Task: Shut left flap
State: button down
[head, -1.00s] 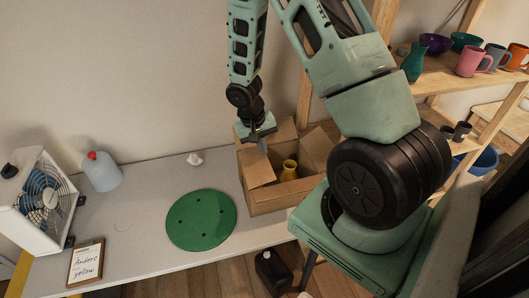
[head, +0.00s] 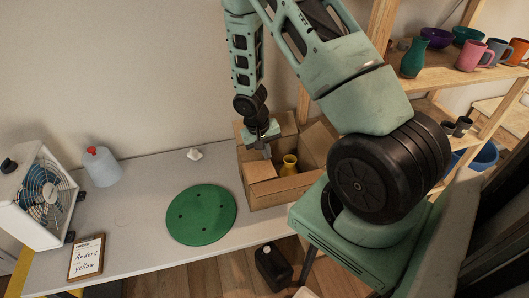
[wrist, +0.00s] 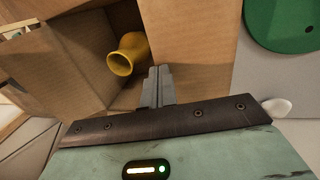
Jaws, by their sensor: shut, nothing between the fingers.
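An open cardboard box (head: 285,194) stands on the table with a yellow vase (head: 289,165) inside. The box's left flap (head: 261,170) leans inward over the left part of the opening. In the wrist view the left flap (wrist: 196,45) lies just right of the fingers, and the yellow vase (wrist: 128,54) shows left of them. My gripper (head: 267,153) is shut and empty, its tips at the inner edge of the left flap; whether they touch it I cannot tell. The right side of the box is partly hidden by my arm.
A green disc (head: 201,216) lies left of the box, with a white crumpled lump (head: 194,154) behind it. Shelves with pottery (head: 413,58) rise at the right.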

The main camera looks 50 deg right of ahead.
jog(key=shift+s+d+f+b, duration=0.15)
jog(key=shift+f+b, duration=0.25)
jog(key=shift+f, duration=0.2)
jog(key=shift+r, duration=0.2)
jog(key=p+v, duration=0.1)
jog(key=v, duration=0.1)
jog(key=p+v, duration=0.2)
jog(key=d+p+v, duration=0.1)
jog(key=p, duration=0.1)
jog(key=shift+s+r, duration=0.2)
jog(key=shift+r, duration=0.3)
jog(key=shift+r+b, duration=0.35)
jog(key=shift+b, duration=0.25)
jog(key=s+d+b+v, duration=0.1)
jog(key=b+v, duration=0.1)
jog(key=v, duration=0.6)
jog(key=shift+d+r, duration=0.2)
jog(key=shift+r, duration=0.25)
